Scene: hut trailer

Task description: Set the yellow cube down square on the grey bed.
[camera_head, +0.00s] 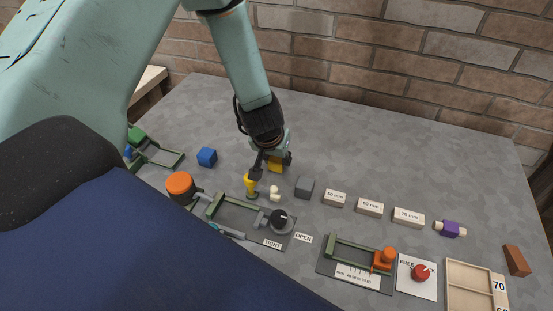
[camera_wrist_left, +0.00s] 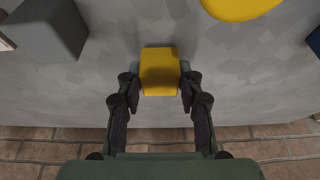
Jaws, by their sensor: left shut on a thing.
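My left gripper (camera_head: 271,166) is shut on the yellow cube (camera_head: 275,164), which shows just behind the yellow peg-like piece. In the left wrist view the yellow cube (camera_wrist_left: 160,70) sits between the two fingertips (camera_wrist_left: 160,80), roughly square to them. I cannot tell whether its underside touches the table. Nearer the front is a green-railed clamp with a grey bed (camera_head: 238,216), a dark knob and a TIGHT/OPEN label. A second green-railed fixture (camera_head: 355,262) with a scale also has a grey base. I cannot tell which one is the named bed. My right gripper is not seen.
A yellow peg-like piece (camera_head: 251,187) and a small cream piece (camera_head: 275,193) stand close to the gripper. A grey cube (camera_head: 304,187) is just right. The table behind is clear up to the brick wall.

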